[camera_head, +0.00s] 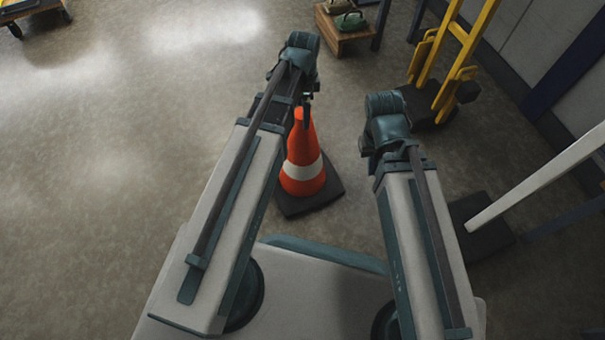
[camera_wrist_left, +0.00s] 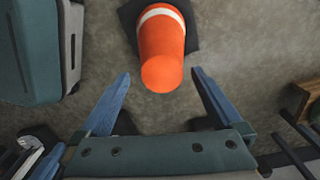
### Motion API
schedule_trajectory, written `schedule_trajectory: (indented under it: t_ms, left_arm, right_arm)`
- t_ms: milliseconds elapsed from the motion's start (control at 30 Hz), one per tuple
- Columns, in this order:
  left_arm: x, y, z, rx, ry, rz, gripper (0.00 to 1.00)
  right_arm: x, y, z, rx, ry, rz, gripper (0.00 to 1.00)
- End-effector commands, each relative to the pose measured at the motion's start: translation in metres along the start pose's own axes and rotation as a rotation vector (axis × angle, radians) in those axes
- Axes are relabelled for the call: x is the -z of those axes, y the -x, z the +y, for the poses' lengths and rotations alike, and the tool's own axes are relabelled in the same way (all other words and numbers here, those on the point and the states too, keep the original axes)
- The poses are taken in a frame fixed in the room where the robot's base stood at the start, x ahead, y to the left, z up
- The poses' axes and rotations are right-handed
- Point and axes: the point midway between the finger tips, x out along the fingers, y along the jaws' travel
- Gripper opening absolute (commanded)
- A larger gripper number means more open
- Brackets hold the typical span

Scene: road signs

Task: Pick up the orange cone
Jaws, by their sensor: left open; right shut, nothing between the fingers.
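The orange cone (camera_head: 302,167) with a white band stands upright on its dark square base, on the floor just ahead of my body. It also shows in the left wrist view (camera_wrist_left: 162,52), with its tip toward my left gripper (camera_wrist_left: 161,75). The left gripper is open, and the cone's tip appears between its two fingers, with gaps on both sides.
A yellow hand truck (camera_head: 452,75) stands at the upper right. A wooden crate (camera_head: 343,40) holding green items is at the back. A white post with a black base (camera_head: 482,226) is at the right. A yellow cart (camera_head: 35,15) is far left. The left floor is open.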

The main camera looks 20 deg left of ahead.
Motion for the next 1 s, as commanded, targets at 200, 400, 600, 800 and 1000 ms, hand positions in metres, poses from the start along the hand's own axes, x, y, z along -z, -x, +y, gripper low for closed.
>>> schedule_trajectory:
  t_ms: [200, 400, 600, 800, 1000]
  left_arm:
    - [0.0, -0.02, -0.002, 0.0, 0.0, 0.0, 1.0]
    - [-0.001, -0.046, -0.003, 0.0, 0.0, 0.0, 1.0]
    - [-0.001, -0.052, -0.003, 0.0, 0.0, 0.0, 1.0]
    - [-0.001, -0.051, -0.003, 0.0, 0.0, 0.0, 0.95]
    - [-0.001, -0.051, -0.003, 0.0, 0.0, 0.0, 0.59]
  right_arm:
    - [0.001, -0.02, -0.002, 0.0, -0.004, 0.0, 0.0]
    - [0.003, -0.045, -0.004, 0.0, -0.01, 0.0, 0.0]
    - [0.003, -0.052, -0.005, 0.0, -0.012, 0.0, 0.0]
    - [0.003, -0.05, -0.005, 0.0, -0.012, 0.0, 0.0]
    - [0.003, -0.05, -0.005, 0.0, -0.012, 0.0, 0.0]
